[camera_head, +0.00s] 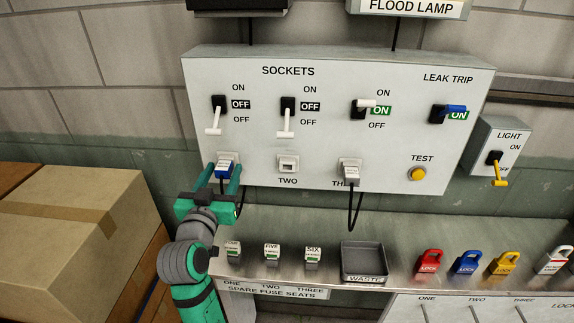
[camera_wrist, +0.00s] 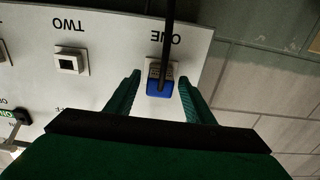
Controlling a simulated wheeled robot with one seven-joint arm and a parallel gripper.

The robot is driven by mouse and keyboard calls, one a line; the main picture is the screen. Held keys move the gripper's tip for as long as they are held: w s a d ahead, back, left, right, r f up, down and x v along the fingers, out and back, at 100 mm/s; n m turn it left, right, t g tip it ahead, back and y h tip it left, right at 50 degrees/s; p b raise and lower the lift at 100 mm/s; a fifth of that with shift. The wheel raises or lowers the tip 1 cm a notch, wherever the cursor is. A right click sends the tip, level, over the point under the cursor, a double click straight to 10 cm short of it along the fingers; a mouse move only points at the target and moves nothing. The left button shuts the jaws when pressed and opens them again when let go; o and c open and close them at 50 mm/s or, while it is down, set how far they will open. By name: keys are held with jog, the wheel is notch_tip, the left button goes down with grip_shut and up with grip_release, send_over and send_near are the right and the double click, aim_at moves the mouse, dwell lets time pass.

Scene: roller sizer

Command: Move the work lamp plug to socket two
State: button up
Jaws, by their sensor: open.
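A blue plug (camera_head: 223,170) with a pale label sits in socket one at the lower left of the sockets panel; its label is too small to read. In the wrist view the blue plug (camera_wrist: 159,87) shows under the upside-down word ONE, with a dark cord running from it. My gripper (camera_head: 225,172) is open, with one finger on each side of the plug; in the wrist view the fingers (camera_wrist: 160,78) show gaps to it. Socket two (camera_head: 288,163) is empty, just right of socket one, and also shows in the wrist view (camera_wrist: 71,63).
A grey plug (camera_head: 350,173) with a hanging cord fills socket three. Switches one (camera_head: 215,115) and two (camera_head: 287,116) are at OFF; switch three (camera_head: 363,106) is at ON. Fuses, a waste tray (camera_head: 364,277) and coloured locks stand on the shelf below. A cardboard box (camera_head: 80,225) stands left.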

aim_at(221, 175)
dwell(0.3)
grip_shut()
jog(key=shift+s+a+f, duration=0.1)
jog(key=shift+s, duration=2.9)
